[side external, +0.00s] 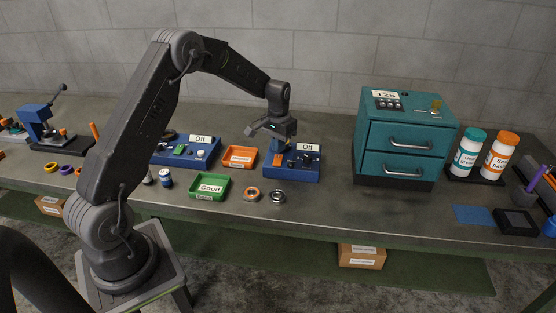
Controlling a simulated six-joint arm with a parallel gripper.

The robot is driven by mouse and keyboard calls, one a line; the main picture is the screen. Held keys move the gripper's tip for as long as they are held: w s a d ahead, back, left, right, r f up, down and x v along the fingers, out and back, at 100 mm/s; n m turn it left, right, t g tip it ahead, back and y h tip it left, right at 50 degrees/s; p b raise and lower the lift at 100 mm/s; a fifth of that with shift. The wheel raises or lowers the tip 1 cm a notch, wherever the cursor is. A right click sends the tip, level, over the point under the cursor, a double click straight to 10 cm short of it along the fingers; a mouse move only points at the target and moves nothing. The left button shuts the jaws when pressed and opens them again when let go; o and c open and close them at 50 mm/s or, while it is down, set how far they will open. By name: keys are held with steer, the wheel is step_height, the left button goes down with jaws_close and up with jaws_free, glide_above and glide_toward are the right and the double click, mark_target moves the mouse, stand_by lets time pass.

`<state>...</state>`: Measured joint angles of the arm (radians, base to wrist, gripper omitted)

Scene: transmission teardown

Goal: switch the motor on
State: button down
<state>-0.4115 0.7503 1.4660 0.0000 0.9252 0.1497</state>
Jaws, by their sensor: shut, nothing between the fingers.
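Two blue control boxes each carry a small sign reading "Off". The right blue box (311,176) has a dark knob on top and an orange part (278,159) at its left side. The left blue box (172,160) has a green part and a light round knob on top. I cannot tell from this view which box is the motor's. My gripper (270,132) is shut and empty. It appears above the left part of the right blue box, near the orange part; I cannot tell whether it touches anything. The fingertips are small and dark here.
A green tray (223,195) marked "Good" and an orange tray (240,165) stand left of the right box. Two rings (251,195) lie in front. A teal drawer cabinet (405,112) stands to the right. The bench between cabinet and box is clear.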

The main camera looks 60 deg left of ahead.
mark_target(279, 156)
steer(key=shift+f, duration=1.3)
stand_by(0.5)
steer(key=shift+r, duration=3.55)
